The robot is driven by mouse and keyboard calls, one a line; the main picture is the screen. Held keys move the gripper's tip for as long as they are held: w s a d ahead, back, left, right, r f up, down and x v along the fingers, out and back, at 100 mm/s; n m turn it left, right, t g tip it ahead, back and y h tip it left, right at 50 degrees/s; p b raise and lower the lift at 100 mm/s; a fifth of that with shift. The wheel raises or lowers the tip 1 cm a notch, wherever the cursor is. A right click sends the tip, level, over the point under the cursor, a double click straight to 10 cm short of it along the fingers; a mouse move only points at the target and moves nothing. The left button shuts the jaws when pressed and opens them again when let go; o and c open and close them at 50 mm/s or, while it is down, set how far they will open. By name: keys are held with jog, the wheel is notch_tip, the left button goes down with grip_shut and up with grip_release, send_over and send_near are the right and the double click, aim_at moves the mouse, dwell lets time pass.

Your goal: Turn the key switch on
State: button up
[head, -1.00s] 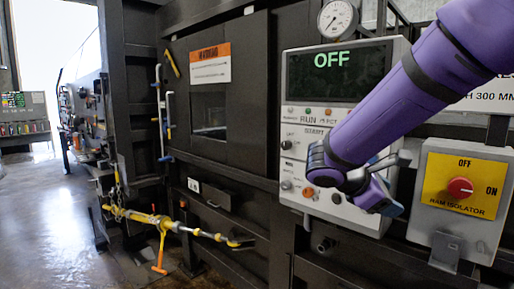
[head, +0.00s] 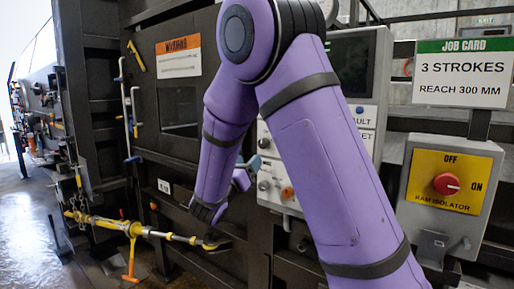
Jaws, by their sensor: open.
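The grey control panel (head: 368,110) is mostly hidden behind my purple arm. On its left strip a small dark switch (head: 264,143) shows, with another small round control (head: 264,185) below it and an orange button (head: 288,193). Which of these is the key switch is too small to tell. My gripper (head: 244,172) is open and stands just left of the panel's lower left edge, partly covered by my arm. It appears empty and apart from the controls. The panel's screen (head: 350,62) shows only a dark right part; its text is hidden.
A yellow ram isolator plate with a red knob (head: 446,184) is at the right, under a job card sign (head: 462,74). A dark door with a warning label (head: 178,57) is at the left. A yellow latch bar (head: 140,230) sticks out below it.

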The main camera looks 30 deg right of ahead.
aim_at(262, 145)
jog(key=x, duration=0.8)
jog(key=shift+d+r, duration=0.1)
jog(key=shift+d, duration=0.1)
jog(key=c, duration=0.9)
